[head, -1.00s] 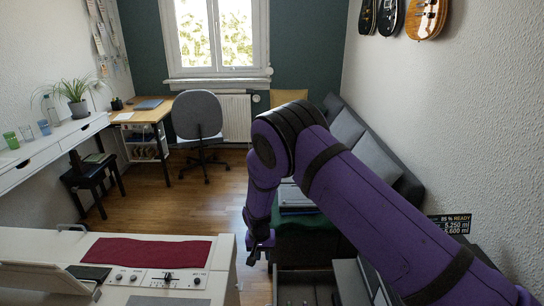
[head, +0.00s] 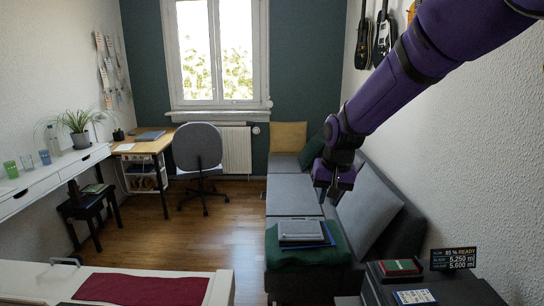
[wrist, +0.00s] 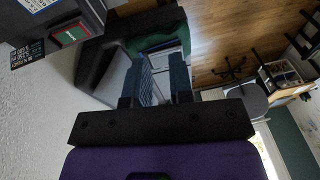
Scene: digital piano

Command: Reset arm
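My purple arm (head: 425,50) comes in from the upper right in the head view. My gripper (head: 330,196) hangs from it, in front of the grey sofa and clear of the wall. In the wrist view my gripper (wrist: 160,78) shows two dark fingers apart with a gap between them. Nothing is held between the fingers. Part of the sofa is hidden behind the arm and gripper.
A grey sofa (head: 295,192) bears a green blanket (head: 300,255) and grey-blue books (head: 301,232). A dark cabinet (head: 455,292) with small boxes stands lower right. A white console (head: 222,290) with a red cloth (head: 140,288) is lower left. Open wooden floor (head: 205,232) lies between.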

